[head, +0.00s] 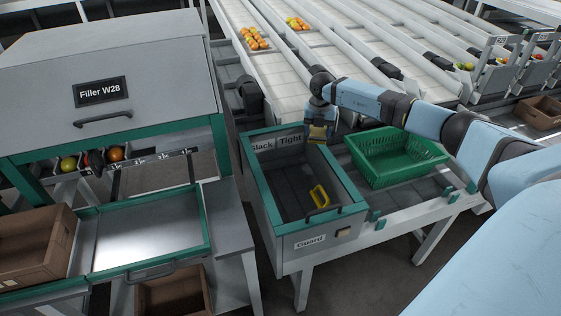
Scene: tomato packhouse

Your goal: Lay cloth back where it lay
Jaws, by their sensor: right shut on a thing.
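My right arm reaches in from the right, over the green crate. Its gripper (318,138) points down at the far right edge of the green-rimmed box marked Guard (262,204), by the Tight label. It is shut on a small dull-yellow thing, which looks like the cloth (317,132); the fingers hide much of it. I cannot tell whether it touches the box rim. No other cloth is clear in view. A yellow handle (319,196) stands inside the box. My left gripper is out of view.
A green crate (395,172), seemingly empty, stands right of the box on the bench. Left is the Filler W28 machine (110,120) with a metal tray (150,232) and a brown carton (35,250).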

